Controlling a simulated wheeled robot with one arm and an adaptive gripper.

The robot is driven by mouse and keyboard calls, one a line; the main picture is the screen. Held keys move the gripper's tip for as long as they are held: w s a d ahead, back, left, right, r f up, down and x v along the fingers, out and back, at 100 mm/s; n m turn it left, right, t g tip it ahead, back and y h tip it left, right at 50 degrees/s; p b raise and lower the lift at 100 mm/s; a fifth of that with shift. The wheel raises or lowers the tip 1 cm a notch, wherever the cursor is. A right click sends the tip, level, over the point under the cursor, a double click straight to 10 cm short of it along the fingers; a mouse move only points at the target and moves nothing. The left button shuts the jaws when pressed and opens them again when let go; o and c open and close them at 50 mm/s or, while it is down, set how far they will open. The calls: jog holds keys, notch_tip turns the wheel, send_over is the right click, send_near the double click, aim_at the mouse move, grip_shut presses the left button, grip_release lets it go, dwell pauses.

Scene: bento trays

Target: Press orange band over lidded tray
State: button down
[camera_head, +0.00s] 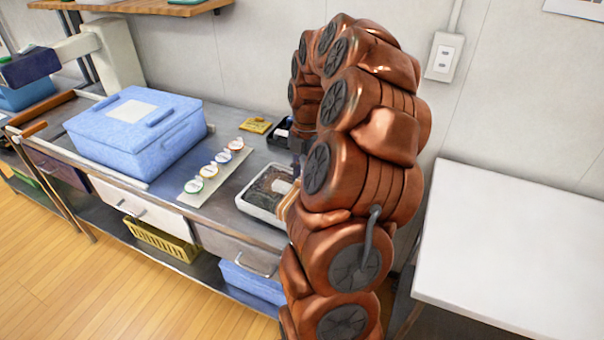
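A white tray (246,206) with a dark, brownish inside stands near the front edge of the steel bench. My copper arm covers its right end. A small white piece and a tan-orange piece (287,200) show at the tray's right side, against my arm. I cannot tell whether the tan-orange piece is the band. Several round pieces with coloured rims lie in a row on a pale strip left of the tray; the farthest one (235,144) looks orange-rimmed, the nearest green. My gripper is at the tray's right end, mostly hidden behind my arm; its fingers cannot be made out.
A large blue lidded box (135,130) fills the bench's left part. A yellow piece (256,126) and a dark container (279,133) lie behind the tray. A bare white table (520,250) stands at the right. The wall is close behind the bench.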

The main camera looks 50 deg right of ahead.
jog(key=shift+f+b, duration=1.4)
jog(key=shift+f, duration=0.65)
dwell(1.2)
jog(key=shift+c, duration=2.2)
grip_release()
jog(key=shift+r+p, duration=1.35)
jog(key=shift+r, duration=2.65)
jog(key=shift+c, duration=0.4)
